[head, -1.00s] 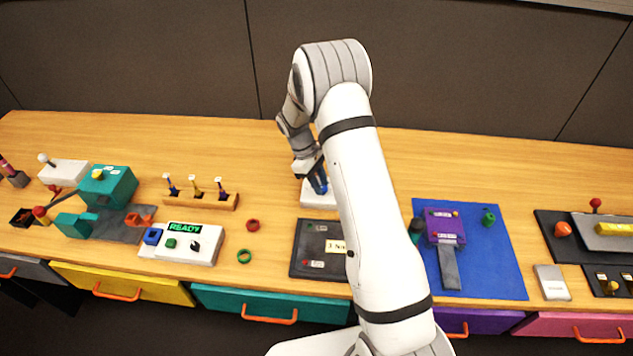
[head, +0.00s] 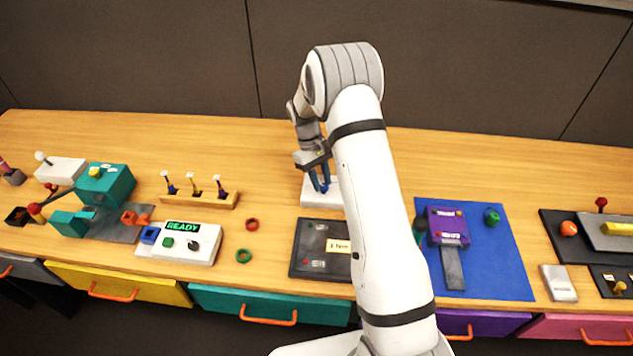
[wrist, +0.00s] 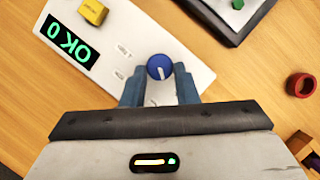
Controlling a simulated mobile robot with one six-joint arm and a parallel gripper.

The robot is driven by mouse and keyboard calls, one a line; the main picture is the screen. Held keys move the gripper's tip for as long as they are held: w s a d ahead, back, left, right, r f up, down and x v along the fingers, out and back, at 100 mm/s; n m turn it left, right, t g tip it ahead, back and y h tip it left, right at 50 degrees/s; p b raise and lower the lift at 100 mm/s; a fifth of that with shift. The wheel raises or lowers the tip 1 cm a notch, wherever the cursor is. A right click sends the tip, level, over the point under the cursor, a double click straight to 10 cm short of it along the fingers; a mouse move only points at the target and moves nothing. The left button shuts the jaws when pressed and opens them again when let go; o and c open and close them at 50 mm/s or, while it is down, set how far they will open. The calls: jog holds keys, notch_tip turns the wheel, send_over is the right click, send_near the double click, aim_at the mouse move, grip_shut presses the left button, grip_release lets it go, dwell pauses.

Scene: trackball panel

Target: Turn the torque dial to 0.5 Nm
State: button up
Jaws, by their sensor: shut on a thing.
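The torque dial is a round blue knob (wrist: 159,67) with a white pointer line, on a white panel (wrist: 188,72). In the wrist view my gripper (wrist: 159,82) has its blue fingers on either side of the dial, shut on it. The pointer points down in that picture. Small printed marks around the dial are too small to read. In the head view the white panel (head: 311,198) is partly hidden by my gripper (head: 322,187) and arm, and the dial cannot be made out.
A dark board (head: 310,262) lies in front. A red ring (head: 252,225) and a white READY box (head: 205,250) are to the left.

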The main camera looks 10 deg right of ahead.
jog(key=shift+d+m+g+y+b, duration=0.15)
jog(key=shift+m+y+b, duration=0.15)
jog(key=shift+m, duration=0.45)
jog(key=shift+d+m+g+y+b, duration=0.15)
jog(key=shift+m+y, duration=0.15)
jog(key=shift+m, duration=0.45)
jog(key=o, duration=1)
jog(key=shift+a, duration=0.1)
jog(key=shift+w+r, duration=0.2)
jog(key=shift+r, duration=0.25)
jog(key=b+v, duration=0.1)
jog(key=v, duration=0.5)
jog(key=shift+w+a+r, duration=0.1)
jog(key=shift+r, duration=0.3)
